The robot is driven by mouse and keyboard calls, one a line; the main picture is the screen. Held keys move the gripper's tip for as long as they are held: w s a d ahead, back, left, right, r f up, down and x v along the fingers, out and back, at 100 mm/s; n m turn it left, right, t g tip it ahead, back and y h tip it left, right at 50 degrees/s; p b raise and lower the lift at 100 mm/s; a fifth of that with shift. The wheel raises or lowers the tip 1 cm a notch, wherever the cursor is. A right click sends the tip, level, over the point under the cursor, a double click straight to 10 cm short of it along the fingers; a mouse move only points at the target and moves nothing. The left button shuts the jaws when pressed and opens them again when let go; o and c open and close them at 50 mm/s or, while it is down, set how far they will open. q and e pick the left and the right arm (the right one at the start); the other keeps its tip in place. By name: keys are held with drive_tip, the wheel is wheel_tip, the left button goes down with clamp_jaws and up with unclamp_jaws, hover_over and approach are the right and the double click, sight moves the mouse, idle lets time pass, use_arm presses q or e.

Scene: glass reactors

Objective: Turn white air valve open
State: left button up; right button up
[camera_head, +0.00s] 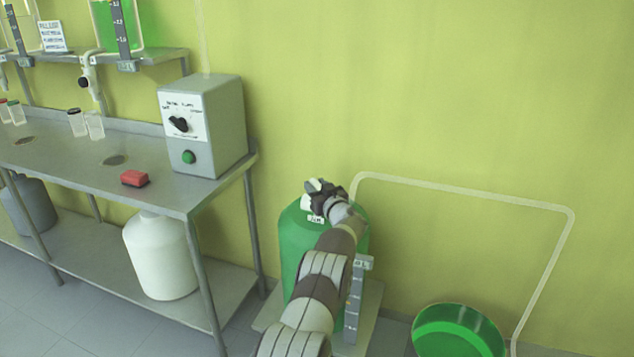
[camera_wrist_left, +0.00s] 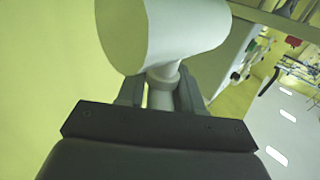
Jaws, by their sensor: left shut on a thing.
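The white air valve (camera_wrist_left: 165,30) fills the top of the left wrist view, with a wide round end and a narrower stem below. My left gripper (camera_wrist_left: 160,92) has one finger on each side of that stem and is shut on it. In the head view my left gripper (camera_head: 322,190) is at the top of the green tank (camera_head: 294,250), and small white parts of the valve (camera_head: 307,203) show around it. The gripper and wrist hide much of the valve there, so its exact turn angle cannot be told. My right gripper is not in view.
A clear tube (camera_head: 460,187) runs along the wall from the tank to the floor near a green round vessel (camera_head: 455,330). A metal table (camera_head: 200,196) at left holds a grey control box (camera_head: 222,125) and a red block (camera_head: 135,178). A white jug (camera_head: 160,255) stands on its lower shelf.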

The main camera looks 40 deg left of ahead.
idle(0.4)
use_arm(q)
drive_tip(key=o, duration=0.8)
drive_tip(key=shift+s+d+r, duration=0.1)
drive_tip(key=shift+d, duration=0.2)
drive_tip(key=p+v, duration=0.1)
drive_tip(key=v, duration=1.1)
drive_tip(key=shift+p, duration=0.3)
